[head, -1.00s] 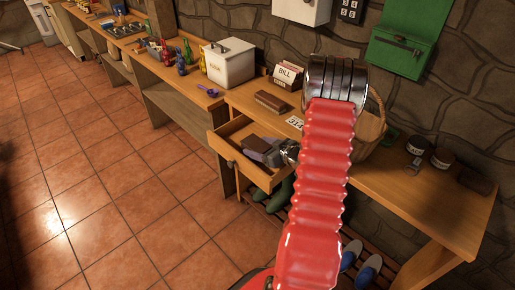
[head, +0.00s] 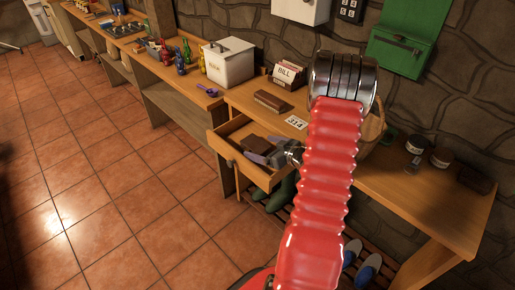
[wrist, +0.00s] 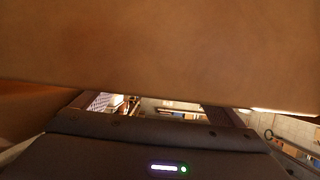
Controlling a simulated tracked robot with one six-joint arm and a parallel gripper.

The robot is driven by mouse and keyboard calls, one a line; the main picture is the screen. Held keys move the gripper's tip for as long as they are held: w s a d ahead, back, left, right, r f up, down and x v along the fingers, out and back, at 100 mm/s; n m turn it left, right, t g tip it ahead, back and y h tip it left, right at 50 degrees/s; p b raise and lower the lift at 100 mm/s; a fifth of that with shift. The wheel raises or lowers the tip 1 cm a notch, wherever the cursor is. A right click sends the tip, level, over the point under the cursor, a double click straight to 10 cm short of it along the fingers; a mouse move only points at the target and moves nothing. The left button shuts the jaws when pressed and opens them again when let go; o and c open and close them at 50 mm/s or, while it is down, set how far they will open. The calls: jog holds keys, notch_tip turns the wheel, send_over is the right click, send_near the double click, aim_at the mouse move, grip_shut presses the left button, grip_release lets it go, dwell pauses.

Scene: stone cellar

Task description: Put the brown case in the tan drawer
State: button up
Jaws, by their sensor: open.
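The tan drawer (head: 231,155) is pulled open under the wooden table. A dark brown case (head: 254,142) shows in the drawer's opening, inside its walls, next to my gripper (head: 258,156). My gripper is open and reaches into the drawer from the right. Its fingers are close to the case; I cannot tell whether they touch it. In the wrist view a large plain brown surface fills the upper half, very close to the camera, above my dark gripper body. I cannot tell what that surface is.
On the table above the drawer lie a long brown box (head: 272,101) and a number card (head: 296,123). A white bin (head: 229,63) and a purple item (head: 208,91) stand to the left. Green boots (head: 278,194) stand below the drawer. The tiled floor is clear.

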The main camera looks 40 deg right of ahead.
jog(key=v, duration=0.9)
jog(key=shift+s+r, duration=0.15)
jog(key=shift+s, duration=0.25)
jog(key=shift+s, duration=0.1)
dwell(0.3)
